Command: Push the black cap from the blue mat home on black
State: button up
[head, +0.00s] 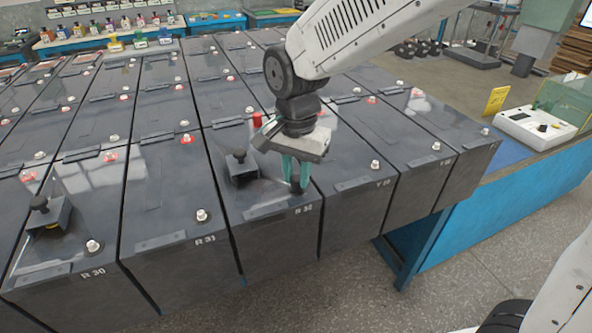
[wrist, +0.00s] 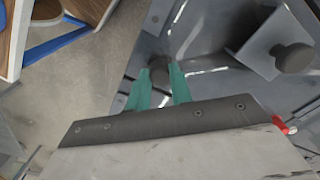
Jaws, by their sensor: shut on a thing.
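My gripper (head: 297,178), with green fingers, points down at the front right corner of the battery marked R 32 (head: 268,232). It is shut on a small dark cap (head: 296,187), which stands where the front terminals sit on neighbouring batteries. In the wrist view the round black cap (wrist: 157,66) shows between the two green fingertips (wrist: 160,82). The fingers hide part of it, and I cannot tell how far down it sits on a terminal. The blue mat (head: 508,151) lies on the blue bench at the right; I see no black cap on it.
A bracket with a black knob (head: 240,160) stands left of my gripper, close by on the same battery. A red cap (head: 257,119) stands behind. Neighbouring batteries have bare silver terminals (head: 202,215). A white instrument (head: 537,128) and a yellow card (head: 496,101) are on the bench.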

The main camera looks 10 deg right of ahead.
jog(key=shift+f, duration=0.1)
jog(key=o, duration=1.5)
jog(key=shift+r, duration=3.55)
